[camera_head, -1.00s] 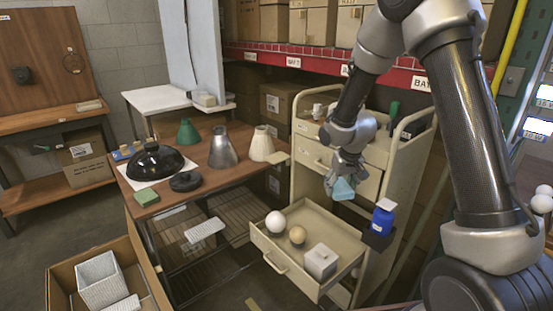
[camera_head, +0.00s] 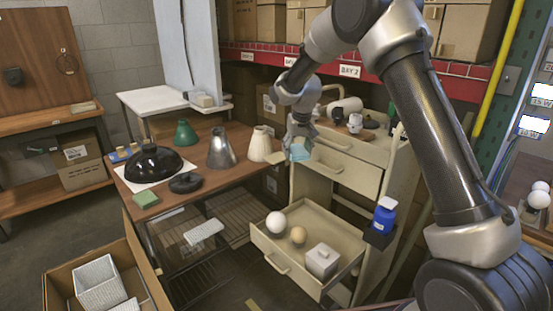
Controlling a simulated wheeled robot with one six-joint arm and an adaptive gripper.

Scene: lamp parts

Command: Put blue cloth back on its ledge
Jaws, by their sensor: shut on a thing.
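My gripper (camera_head: 299,142) is shut on the light blue cloth (camera_head: 300,153). The cloth hangs just below the fingers, in front of the cart's upper drawer and close to the right side of the brown table. A small tan ledge (camera_head: 276,158) sticks out at the table's right edge, just left of the cloth. The cloth appears apart from the ledge, though the depth between them is hard to judge. The fingers partly hide the top of the cloth.
The brown table (camera_head: 215,183) holds lamp shades, including a cream cone (camera_head: 259,144) near the ledge, and a green sponge (camera_head: 145,199).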

